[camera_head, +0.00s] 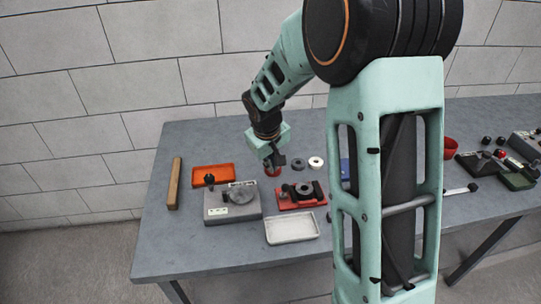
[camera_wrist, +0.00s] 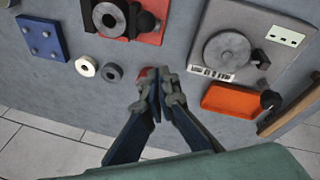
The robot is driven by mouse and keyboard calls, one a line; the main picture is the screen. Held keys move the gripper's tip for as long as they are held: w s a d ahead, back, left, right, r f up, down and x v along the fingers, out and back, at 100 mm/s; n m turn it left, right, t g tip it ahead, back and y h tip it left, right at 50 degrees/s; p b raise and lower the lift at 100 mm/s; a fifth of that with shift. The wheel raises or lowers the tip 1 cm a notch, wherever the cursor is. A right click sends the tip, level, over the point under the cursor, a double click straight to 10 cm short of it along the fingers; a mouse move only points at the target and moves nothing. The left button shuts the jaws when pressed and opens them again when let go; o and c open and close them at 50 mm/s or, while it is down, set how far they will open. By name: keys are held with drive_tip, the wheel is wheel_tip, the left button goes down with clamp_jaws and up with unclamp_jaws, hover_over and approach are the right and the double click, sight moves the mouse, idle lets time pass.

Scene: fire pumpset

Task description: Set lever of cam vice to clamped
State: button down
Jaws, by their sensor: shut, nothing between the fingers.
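Two lever fixtures stand side by side on the table; I cannot tell for sure which is the cam vice. One is a grey block (camera_head: 223,212) with a round disc and an upright black knob (camera_head: 209,180) at its back left; in the wrist view the grey block (camera_wrist: 285,45) is at upper right, its knob (camera_wrist: 270,98) beside the orange tray. The other is a red base (camera_head: 291,205) with a black ring and knob, at the top of the wrist view (camera_wrist: 152,37). My gripper (camera_head: 272,168) is shut and empty, behind and between them. Its fingertips (camera_wrist: 157,85) partly hide a small red object.
An orange tray (camera_head: 213,175), wooden bar (camera_head: 174,184), white tray (camera_head: 291,228) and two rings, one dark (camera_head: 298,167) and one white (camera_head: 316,162), surround the fixtures. A blue block (camera_wrist: 42,37) lies nearby. More fixtures (camera_head: 480,165) stand right of my arm. The front left tabletop is clear.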

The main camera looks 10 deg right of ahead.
drive_tip(key=shift+s+d+f, duration=0.5)
drive_tip(key=shift+s+f, duration=0.05)
drive_tip(key=shift+s, duration=0.15)
drive_tip(key=shift+s+d+f, duration=0.45)
drive_tip(key=shift+s+f, duration=0.1)
drive_tip(key=shift+s, duration=0.15)
drive_tip(key=shift+s+f+b, duration=0.25)
drive_tip(key=shift+s+b, duration=0.25)
drive_tip(key=shift+s, duration=0.2)
drive_tip(key=shift+s+f+b, duration=0.3)
drive_tip(key=shift+s+b, duration=0.25)
drive_tip(key=shift+s, duration=0.15)
drive_tip(key=shift+s+f+b, duration=0.25)
drive_tip(key=shift+s+b, duration=0.25)
drive_tip(key=shift+s, duration=0.2)
